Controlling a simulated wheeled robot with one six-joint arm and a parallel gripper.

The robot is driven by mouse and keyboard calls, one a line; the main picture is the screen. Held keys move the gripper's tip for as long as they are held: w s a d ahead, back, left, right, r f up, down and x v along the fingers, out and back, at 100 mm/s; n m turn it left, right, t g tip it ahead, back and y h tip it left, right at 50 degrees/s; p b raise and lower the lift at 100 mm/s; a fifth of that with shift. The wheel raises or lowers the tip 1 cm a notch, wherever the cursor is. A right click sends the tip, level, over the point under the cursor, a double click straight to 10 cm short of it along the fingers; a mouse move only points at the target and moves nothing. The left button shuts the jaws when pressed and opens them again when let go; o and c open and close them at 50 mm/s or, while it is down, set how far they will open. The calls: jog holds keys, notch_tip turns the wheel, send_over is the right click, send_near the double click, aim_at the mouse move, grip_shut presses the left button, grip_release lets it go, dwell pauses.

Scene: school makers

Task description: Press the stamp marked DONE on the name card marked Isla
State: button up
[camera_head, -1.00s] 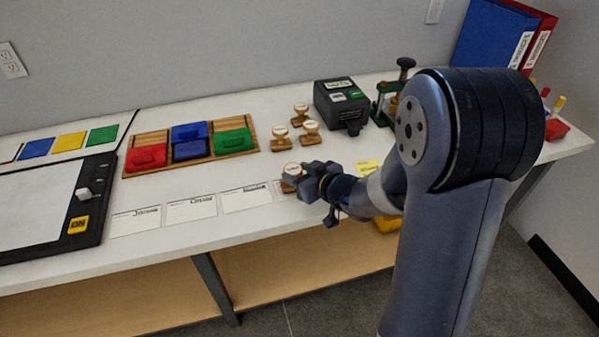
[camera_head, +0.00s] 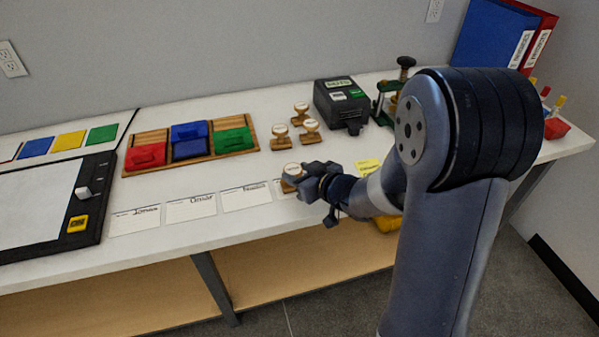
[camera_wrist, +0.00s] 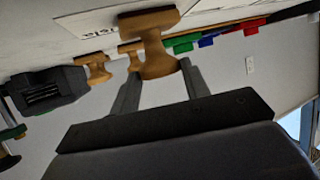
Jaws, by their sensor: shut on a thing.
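My gripper (camera_head: 300,182) is shut on a wooden stamp (camera_head: 291,170) with a round pale top, at the front of the white table. In the wrist view the fingers (camera_wrist: 156,68) pinch the stamp's handle (camera_wrist: 150,45). The stamp's lettering is too small to read. Its base overlaps a white card (camera_wrist: 92,22) whose upside-down name appears to read Isla. I cannot tell whether the base touches it. In the head view this card (camera_head: 279,188) is mostly hidden behind the stamp and gripper.
Cards marked Jonas (camera_head: 134,221), Omar (camera_head: 190,210) and one less legible (camera_head: 245,199) lie to the left. Several other stamps (camera_head: 281,138) stand behind. Colored ink pads sit in a wooden tray (camera_head: 250,148). A black box (camera_head: 340,103) and yellow note (camera_head: 367,166) are nearby.

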notch_tip(320, 180, up, 5)
jog(key=p, duration=0.4)
jog(key=shift+f, duration=0.1)
dwell(0.5)
